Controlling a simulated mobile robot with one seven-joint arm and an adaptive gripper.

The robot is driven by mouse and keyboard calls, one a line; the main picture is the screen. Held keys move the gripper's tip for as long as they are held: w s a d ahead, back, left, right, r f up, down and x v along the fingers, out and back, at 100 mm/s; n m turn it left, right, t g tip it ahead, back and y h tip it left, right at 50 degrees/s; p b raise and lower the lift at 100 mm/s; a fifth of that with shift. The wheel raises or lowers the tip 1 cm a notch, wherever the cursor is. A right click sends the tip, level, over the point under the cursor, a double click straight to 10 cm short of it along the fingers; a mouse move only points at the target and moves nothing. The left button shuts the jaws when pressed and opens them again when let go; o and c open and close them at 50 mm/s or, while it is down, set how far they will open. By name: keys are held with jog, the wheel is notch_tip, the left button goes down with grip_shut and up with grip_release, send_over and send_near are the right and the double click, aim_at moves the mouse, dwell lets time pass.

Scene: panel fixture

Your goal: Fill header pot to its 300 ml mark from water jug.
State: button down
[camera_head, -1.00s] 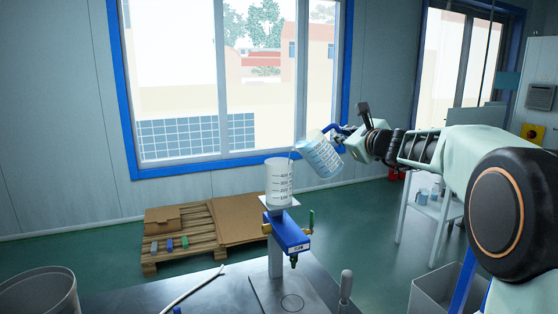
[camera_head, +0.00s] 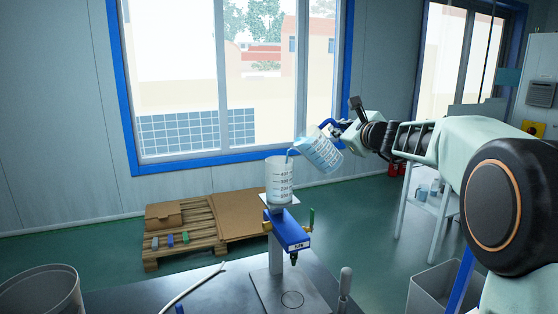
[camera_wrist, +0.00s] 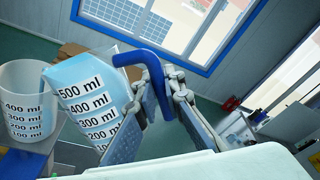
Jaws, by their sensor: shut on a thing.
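The header pot (camera_head: 279,184) is a clear, marked beaker standing upright on a small plate on top of the blue valve fixture (camera_head: 288,233). The water jug (camera_head: 321,151) is tilted steeply left, its lip just above the pot's right rim. Pale blue water shows at the lip and appears to run into the pot. My gripper (camera_head: 338,130) is shut on the jug's blue handle. The wrist view shows the jug (camera_wrist: 90,95) with blue water, the gripper (camera_wrist: 155,92) at its handle, and the pot (camera_wrist: 25,118) at left. The pot's exact water level cannot be read.
The fixture stands on a grey bench (camera_head: 220,292) with a pale hose (camera_head: 190,289) and an upright-handled tool (camera_head: 345,285). A grey bucket (camera_head: 40,293) is at lower left. A pallet (camera_head: 195,225) lies on the floor behind. A white side table (camera_head: 432,205) stands right.

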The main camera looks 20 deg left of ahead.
jog(key=shift+a+r+n+p, duration=0.2)
jog(key=shift+r+n+p, duration=0.1)
jog(key=shift+r+p, duration=0.15)
dwell(0.5)
jog(key=shift+s+a+r+n+h, duration=0.2)
jog(key=shift+s+a+n+h, duration=0.1)
jog(key=shift+a+n, duration=0.35)
dwell(2.4)
jog(key=shift+s+a+r+n+p, duration=0.25)
jog(key=shift+a+r+n+p, duration=0.45)
jog(key=shift+r+n+p, duration=0.4)
dwell(2.9)
